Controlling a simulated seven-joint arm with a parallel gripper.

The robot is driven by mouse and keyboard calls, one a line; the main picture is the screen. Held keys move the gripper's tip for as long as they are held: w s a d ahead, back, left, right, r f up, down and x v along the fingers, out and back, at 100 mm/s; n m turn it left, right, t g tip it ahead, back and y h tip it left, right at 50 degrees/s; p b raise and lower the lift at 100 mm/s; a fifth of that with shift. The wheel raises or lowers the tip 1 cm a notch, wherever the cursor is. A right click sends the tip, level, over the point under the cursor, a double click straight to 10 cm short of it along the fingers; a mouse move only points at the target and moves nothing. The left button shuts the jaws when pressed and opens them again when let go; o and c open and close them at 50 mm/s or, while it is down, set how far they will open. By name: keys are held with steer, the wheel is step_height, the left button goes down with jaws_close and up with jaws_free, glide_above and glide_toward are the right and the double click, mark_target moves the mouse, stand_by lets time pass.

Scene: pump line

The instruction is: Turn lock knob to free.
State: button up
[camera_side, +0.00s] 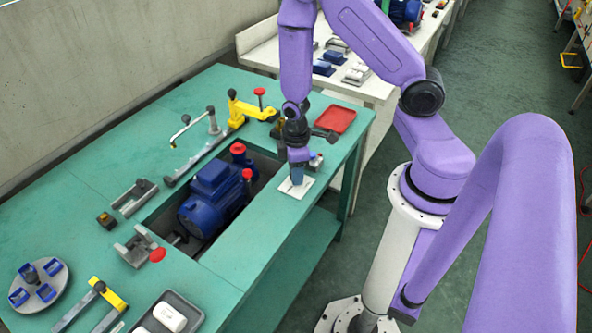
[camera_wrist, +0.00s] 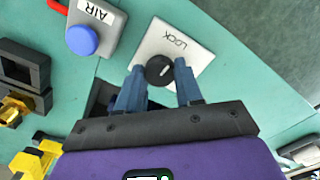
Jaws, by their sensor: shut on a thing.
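The lock knob (camera_wrist: 159,71) is a small round black knob with a white pointer mark. It sits on a white square plate (camera_wrist: 196,46) labelled LOCK, which lies on the green bench and also shows in the side view (camera_side: 287,190). My gripper (camera_wrist: 160,67) points down over the plate, with one blue-grey finger on each side of the knob, shut on it. In the side view my gripper (camera_side: 297,172) is just above the plate and hides the knob. The pointer is tilted; I see no free mark on the plate.
A grey AIR box (camera_wrist: 97,22) with a blue button and red lever stands close by in the wrist view. A blue motor (camera_side: 213,196) sits in the bench recess to the left. A red tray (camera_side: 335,118) lies behind.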

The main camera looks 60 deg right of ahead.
steer(key=m, duration=0.8)
steer(key=shift+m, duration=0.3)
steer(key=m, duration=0.4)
steer(key=shift+m, duration=2.3)
steer(key=o, duration=1)
